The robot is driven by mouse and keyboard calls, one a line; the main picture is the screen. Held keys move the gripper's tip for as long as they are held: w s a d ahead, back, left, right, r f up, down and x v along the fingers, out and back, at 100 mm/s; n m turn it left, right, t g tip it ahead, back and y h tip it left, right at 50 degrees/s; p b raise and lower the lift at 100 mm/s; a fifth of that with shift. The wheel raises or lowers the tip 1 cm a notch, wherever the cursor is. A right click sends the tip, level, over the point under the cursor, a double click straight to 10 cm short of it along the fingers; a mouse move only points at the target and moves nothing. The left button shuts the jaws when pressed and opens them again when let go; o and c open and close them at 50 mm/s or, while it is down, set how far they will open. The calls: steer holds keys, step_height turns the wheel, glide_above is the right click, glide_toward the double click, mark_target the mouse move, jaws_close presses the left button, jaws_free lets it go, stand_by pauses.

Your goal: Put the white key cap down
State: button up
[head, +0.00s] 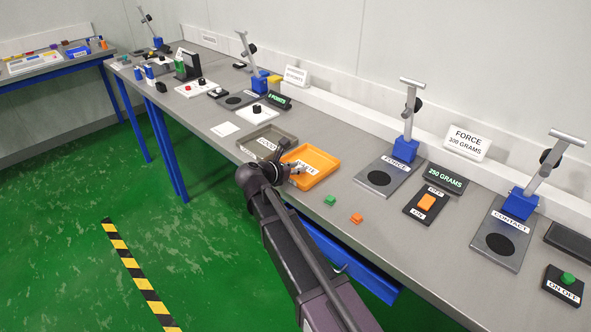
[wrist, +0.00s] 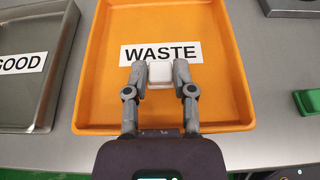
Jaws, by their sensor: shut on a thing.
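The white key cap (wrist: 160,74) is pinched between the fingertips of my gripper (wrist: 159,72) in the wrist view. It is over the orange tray labelled WASTE (wrist: 105,95) and overlaps the lower edge of the label. I cannot tell whether the cap touches the tray floor. In the head view my gripper (head: 287,165) is at the near left side of the orange tray (head: 324,161). The cap cannot be made out clearly there.
A grey tray labelled GOOD (head: 285,132) stands left of the orange tray. A green cap (head: 330,200) and an orange cap (head: 357,217) lie on the bench to the right. The FORCE stand (head: 404,150) is farther right.

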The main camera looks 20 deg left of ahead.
steer(key=o, duration=0.8)
steer(key=shift+s+a+r, duration=0.2)
steer(key=shift+s+r, duration=0.1)
steer(key=shift+s, duration=0.2)
steer(key=p+v, duration=0.4)
steer(key=v, duration=0.6)
steer(key=shift+s+r, duration=0.15)
steer(key=shift+s, duration=0.2)
